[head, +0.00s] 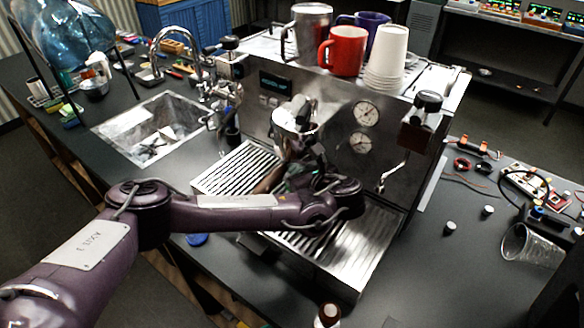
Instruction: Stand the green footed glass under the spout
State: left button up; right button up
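The steel coffee machine (335,115) stands on the counter, with its brewing head (296,116) over the slatted drip tray (238,168). My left arm reaches across the front of the machine. Its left gripper (284,178) is under the brewing head, above the tray, mostly hidden by my own wrist. A small greenish patch shows beside the gripper; I cannot tell whether it is the green footed glass. No whole green glass is visible. The spout's lower end and the finger opening are hidden. My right gripper is not in view.
Mugs, including a red mug (342,51), and stacked white cups (387,58) stand on the machine. A sink (152,130) is left. A clear tumbler (524,247) lies tilted at right, near wires and small parts. A dark-capped bottle (328,316) is at the front.

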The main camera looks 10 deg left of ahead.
pick_arm(q)
jog(key=shift+s+d+r, duration=0.1)
jog(key=shift+s+d, duration=0.25)
jog(key=shift+d, duration=0.15)
jog(key=o, duration=0.8)
jog(key=shift+w+a+f, duration=0.15)
jog(key=shift+f, duration=0.05)
jog(key=shift+o, duration=1.4)
jog(key=shift+a, duration=0.1)
jog(key=shift+r, duration=0.2)
jog(key=b+v, duration=0.2)
jog(key=v, duration=0.3)
jog(key=shift+p+v, duration=0.45)
jog(key=shift+v, duration=0.3)
jog(key=shift+s+d+r, duration=0.1)
jog(key=shift+s+d, duration=0.2)
jog(key=shift+d, duration=0.15)
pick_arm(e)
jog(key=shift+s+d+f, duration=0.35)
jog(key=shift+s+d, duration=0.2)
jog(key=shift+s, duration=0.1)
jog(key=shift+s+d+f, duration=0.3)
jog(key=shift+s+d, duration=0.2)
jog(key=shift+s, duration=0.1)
